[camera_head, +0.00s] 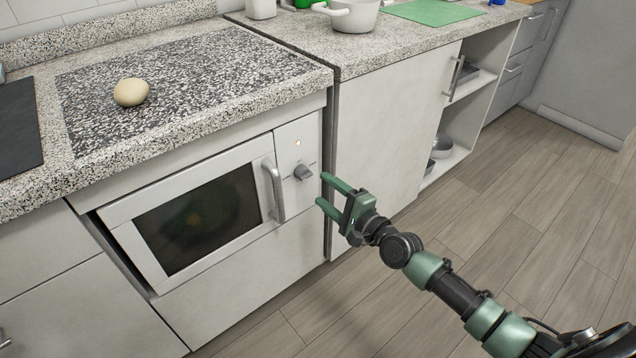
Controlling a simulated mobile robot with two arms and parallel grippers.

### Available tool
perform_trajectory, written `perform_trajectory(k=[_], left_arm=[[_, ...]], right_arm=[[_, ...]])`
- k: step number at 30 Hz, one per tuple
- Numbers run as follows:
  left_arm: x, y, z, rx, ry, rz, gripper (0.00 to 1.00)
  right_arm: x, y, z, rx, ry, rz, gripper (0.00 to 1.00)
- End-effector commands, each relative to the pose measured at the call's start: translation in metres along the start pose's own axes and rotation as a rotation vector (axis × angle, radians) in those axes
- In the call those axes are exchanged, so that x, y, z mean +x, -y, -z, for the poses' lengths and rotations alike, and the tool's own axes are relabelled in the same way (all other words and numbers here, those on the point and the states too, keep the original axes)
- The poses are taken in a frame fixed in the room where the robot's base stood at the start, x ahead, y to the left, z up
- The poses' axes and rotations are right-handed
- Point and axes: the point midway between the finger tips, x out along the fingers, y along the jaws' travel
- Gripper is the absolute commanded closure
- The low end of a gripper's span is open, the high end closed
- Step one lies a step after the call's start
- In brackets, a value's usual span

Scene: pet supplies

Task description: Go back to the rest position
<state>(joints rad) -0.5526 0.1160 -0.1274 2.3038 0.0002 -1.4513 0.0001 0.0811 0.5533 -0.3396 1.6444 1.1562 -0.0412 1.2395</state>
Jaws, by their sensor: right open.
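My right gripper (327,194) is open and empty. I cannot tell whether a finger touches the panel. My right arm comes in from the lower right corner. The built-in oven (200,222) has its door shut, with a vertical grey handle (274,190) on the right side. A small light shows above the knob. My left gripper is not in view.
A speckled counter (200,130) runs above the oven, with a pale round object (131,92) on it. A white pot (352,14) and a green mat (432,11) are on the right counter. Open shelves (468,118) hold bowls. The wooden floor (520,230) at right is clear.

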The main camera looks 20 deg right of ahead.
Motion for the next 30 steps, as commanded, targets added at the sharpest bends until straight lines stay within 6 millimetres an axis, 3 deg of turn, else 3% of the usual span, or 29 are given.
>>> perform_trajectory(k=[16,19,23,27,30], left_arm=[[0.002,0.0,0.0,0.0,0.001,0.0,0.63],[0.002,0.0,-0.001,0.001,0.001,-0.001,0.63],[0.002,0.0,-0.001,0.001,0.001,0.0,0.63],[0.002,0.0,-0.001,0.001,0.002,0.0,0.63],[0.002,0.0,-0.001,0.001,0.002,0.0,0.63]], right_arm=[[-0.005,0.0,-0.001,-0.001,0.001,-0.001,0.44],[-0.008,-0.011,-0.011,-0.041,0.018,-0.03,0.44],[-0.025,-0.053,-0.05,-0.237,0.097,-0.154,0.44],[-0.076,-0.123,-0.102,-0.647,0.244,-0.387,0.44],[-0.119,-0.159,-0.114,-0.925,0.336,-0.554,0.44]])
